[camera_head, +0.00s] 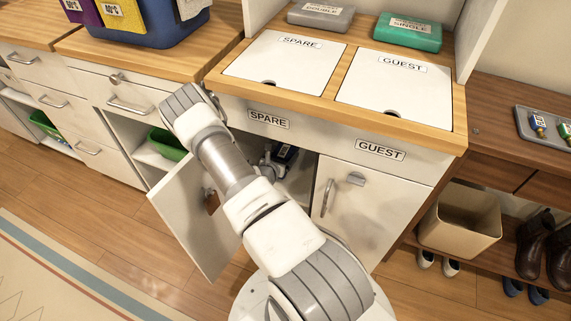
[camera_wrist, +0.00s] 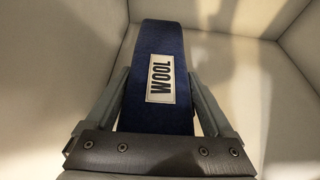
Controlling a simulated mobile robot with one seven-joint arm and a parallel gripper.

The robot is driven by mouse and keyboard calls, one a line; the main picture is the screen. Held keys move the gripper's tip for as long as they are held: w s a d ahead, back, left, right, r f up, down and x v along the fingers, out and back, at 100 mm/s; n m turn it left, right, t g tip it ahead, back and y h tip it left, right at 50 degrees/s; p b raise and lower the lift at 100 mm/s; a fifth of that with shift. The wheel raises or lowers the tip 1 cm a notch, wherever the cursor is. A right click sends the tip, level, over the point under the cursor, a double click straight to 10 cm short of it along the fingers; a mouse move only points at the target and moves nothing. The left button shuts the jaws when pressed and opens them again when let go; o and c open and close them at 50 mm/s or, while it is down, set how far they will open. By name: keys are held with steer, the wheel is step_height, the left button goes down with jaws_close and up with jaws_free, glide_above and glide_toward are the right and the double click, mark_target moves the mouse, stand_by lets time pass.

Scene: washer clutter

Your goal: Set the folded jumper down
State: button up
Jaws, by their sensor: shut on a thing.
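The folded jumper (camera_wrist: 155,38) is dark navy with a white WOOL label, seen in the wrist view. My gripper (camera_wrist: 156,78) is shut on it, with one finger along each side. Pale walls surround it in that view. In the head view my gripper (camera_head: 282,157) is inside the open SPARE cupboard, partly hidden by my arm and the counter. A small dark part with a white patch shows there. I cannot tell whether the jumper touches the cupboard floor.
The SPARE cupboard door (camera_head: 192,215) stands open on the left. The GUEST door (camera_head: 360,205) is shut. Two lids, SPARE (camera_head: 283,68) and GUEST (camera_head: 398,92), lie closed on the counter. A green bin (camera_head: 168,144) sits in the open shelf to the left.

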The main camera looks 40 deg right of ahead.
steer(key=shift+w+d+f, duration=0.1)
steer(key=shift+d+f, duration=0.1)
steer(key=shift+f+b, duration=0.9)
steer(key=shift+f, duration=0.95)
steer(key=shift+f, duration=0.2)
steer(key=o, duration=1.4)
steer(key=shift+o, duration=0.2)
steer(key=shift+r, duration=0.25)
steer(key=p+v, duration=0.3)
steer(key=v, duration=0.7)
steer(key=shift+a+r, duration=0.1)
steer(key=shift+a, duration=0.25)
steer(key=shift+s+a+r+p, duration=0.15)
steer(key=shift+s+a+p, duration=0.15)
steer(key=shift+s+a, duration=0.25)
